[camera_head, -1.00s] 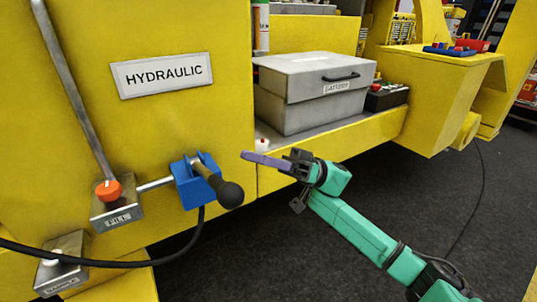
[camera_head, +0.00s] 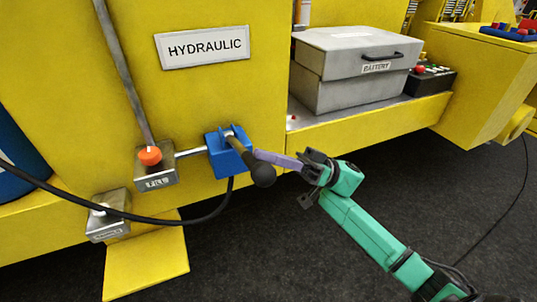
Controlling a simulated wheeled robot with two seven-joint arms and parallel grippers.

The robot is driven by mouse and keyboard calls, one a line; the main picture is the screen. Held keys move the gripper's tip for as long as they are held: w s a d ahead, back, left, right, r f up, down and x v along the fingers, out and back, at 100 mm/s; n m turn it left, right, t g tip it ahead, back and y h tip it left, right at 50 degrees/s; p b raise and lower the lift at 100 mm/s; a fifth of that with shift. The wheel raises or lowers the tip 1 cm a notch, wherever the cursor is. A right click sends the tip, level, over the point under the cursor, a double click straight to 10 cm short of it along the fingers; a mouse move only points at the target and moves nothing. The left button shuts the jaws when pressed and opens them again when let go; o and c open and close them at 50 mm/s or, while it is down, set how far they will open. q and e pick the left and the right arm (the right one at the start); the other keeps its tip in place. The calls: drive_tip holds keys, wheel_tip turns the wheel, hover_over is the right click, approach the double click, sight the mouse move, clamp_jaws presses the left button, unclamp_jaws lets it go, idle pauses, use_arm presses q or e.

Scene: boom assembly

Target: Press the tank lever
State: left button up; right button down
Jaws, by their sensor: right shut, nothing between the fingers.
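The lever (camera_head: 263,174) has a dark shaft and a black ball knob, and it sticks out of a blue block (camera_head: 216,160) on the yellow machine. A label above reads HYDRAULIC (camera_head: 203,46). My right gripper (camera_head: 260,155) is shut and empty, its purple fingers pointing left. Its fingertips are at the lever's upper right side, just above the knob; I cannot tell whether they touch it. My left gripper is not in view.
A metal rod joins the blue block to a FILL box with an orange knob (camera_head: 150,155). A SAMPLE box (camera_head: 108,216) sits lower left, crossed by a black hose (camera_head: 130,216). A grey battery box (camera_head: 345,90) stands on the yellow ledge above my right arm.

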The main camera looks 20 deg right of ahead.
wheel_tip(320, 180, down, 10)
drive_tip(key=s+n+g+b, duration=0.1)
drive_tip(key=n+g+b, duration=0.4)
drive_tip(key=n+b, duration=0.3)
drive_tip(key=b, duration=0.4)
drive_tip(key=shift+s+r+g, duration=0.15)
drive_tip(key=shift+s+g, duration=0.1)
drive_tip(key=shift+g, duration=0.15)
wheel_tip(320, 180, up, 4)
drive_tip(key=p, duration=0.4)
drive_tip(key=s+b+v, duration=0.1)
drive_tip(key=b+v, duration=0.4)
drive_tip(key=v, duration=0.5)
drive_tip(key=shift+w+d+n, duration=0.2)
drive_tip(key=shift+d+n, duration=0.1)
drive_tip(key=shift+d, duration=0.25)
drive_tip(key=c, duration=1.5)
unclamp_jaws()
drive_tip(key=shift+r, duration=0.15)
drive_tip(key=shift+c, duration=0.2)
